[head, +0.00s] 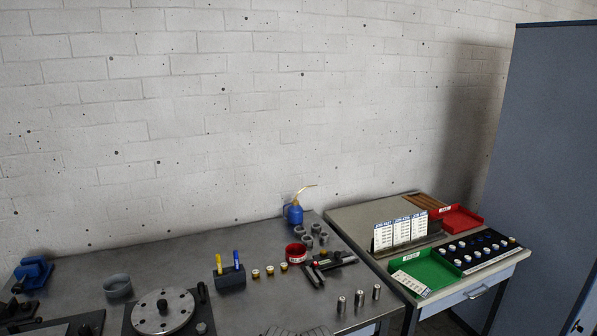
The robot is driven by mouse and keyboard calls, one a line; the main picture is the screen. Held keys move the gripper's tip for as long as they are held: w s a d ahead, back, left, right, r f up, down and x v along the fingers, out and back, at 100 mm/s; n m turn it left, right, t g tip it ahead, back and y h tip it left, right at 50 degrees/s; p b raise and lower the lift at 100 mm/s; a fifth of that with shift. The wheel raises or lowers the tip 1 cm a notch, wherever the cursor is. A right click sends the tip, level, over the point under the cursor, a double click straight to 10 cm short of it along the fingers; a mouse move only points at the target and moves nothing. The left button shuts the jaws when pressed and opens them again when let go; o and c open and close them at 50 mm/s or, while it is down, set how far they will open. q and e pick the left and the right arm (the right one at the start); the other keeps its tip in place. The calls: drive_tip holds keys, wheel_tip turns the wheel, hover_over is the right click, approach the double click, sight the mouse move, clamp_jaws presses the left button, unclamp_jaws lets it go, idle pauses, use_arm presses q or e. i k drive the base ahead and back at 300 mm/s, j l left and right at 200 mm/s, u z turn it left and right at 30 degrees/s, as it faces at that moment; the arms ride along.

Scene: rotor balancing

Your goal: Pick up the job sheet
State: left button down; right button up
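A white printed sheet (409,282) lies at a slant at the front left of a green tray (437,272) on the right-hand bench. Three white printed cards with blue headings (401,233) stand upright side by side in a rack behind that tray. The print is too small to read, so I cannot tell which of these is the job sheet. Neither my left nor my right gripper can be made out in the head view.
The left bench carries a round metal disc (162,311), a pen block (230,277), a blue oil can (294,213) and metal cylinders (359,298). A blue-grey cabinet (545,150) stands right.

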sight(420, 289)
drive_tip(key=l+z, duration=0.25)
drive_tip(key=z, duration=0.15)
drive_tip(key=i+l+z, duration=0.15)
drive_tip(key=z, duration=0.2)
drive_tip(key=i+l+z, duration=0.15)
drive_tip(key=z, duration=0.25)
drive_tip(key=i+l+z, duration=0.15)
drive_tip(key=z, duration=0.2)
